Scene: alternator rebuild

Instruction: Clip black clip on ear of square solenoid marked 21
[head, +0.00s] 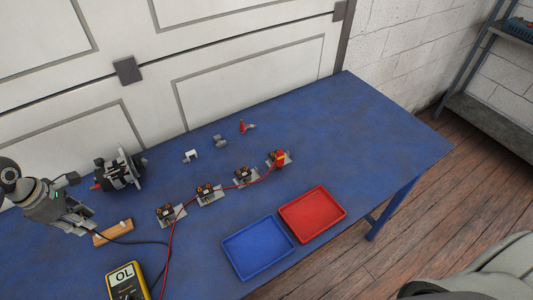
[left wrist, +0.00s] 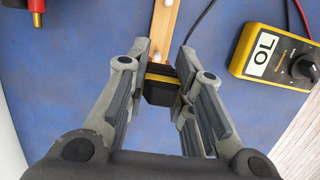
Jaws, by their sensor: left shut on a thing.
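My left gripper (head: 88,230) is at the left of the blue bench, beside a wooden strip (head: 113,232). In the left wrist view its fingers (left wrist: 160,66) are shut on the black clip (left wrist: 158,90), at the end of the wooden strip. The clip is largely hidden in the head view. Several square solenoids on metal plates stand in a diagonal row: the nearest (head: 166,212), two middle ones (head: 206,191) (head: 243,175) and the farthest (head: 276,161). A red clip (head: 281,157) sits at the farthest. Their numbers are too small to read. My right gripper is out of view.
A yellow multimeter (head: 127,281) reads OL; a red lead (head: 170,250) runs along the solenoids. A blue tray (head: 258,248) and red tray (head: 312,214) stand at the right front. An alternator (head: 120,172) and small parts (head: 220,141) lie behind. The bench's far right is clear.

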